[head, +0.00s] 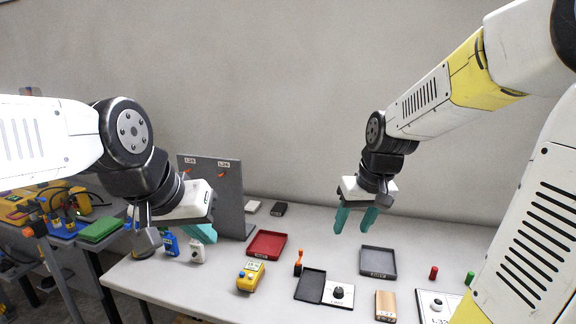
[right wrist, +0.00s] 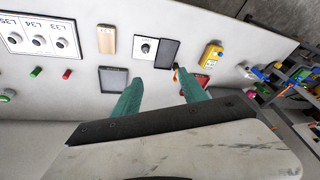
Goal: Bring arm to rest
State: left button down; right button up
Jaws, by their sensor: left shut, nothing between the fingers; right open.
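My right gripper (head: 355,221) is open and empty above the back of the white table (head: 330,222). Its two teal fingers point down, left of the dark grey tray (head: 378,261). The right wrist view shows the same fingers (right wrist: 158,97) spread apart with nothing between them. My left gripper (head: 208,236) is shut and empty at the table's left side, in front of the grey upright panel (head: 228,190). Its teal fingers are partly hidden by its own white body.
A red tray (head: 267,245), a yellow device (head: 250,276), an orange-and-black tool (head: 298,262), a black-and-white knob box (head: 338,292) and a tan block (head: 385,306) lie on the table. Red (head: 433,272) and green (head: 469,278) pieces are at right. A cluttered side table stands left.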

jog(key=s+r+t, duration=0.1)
jog(key=s+r, duration=0.2)
jog(key=s, duration=0.4)
jog(key=s+a+r+m+t, duration=0.1)
jog(key=s+r, duration=0.3)
jog(key=s, duration=0.2)
jog(key=shift+s+t+y, duration=0.3)
jog(key=shift+s+t, duration=0.05)
jog(key=shift+t, duration=0.05)
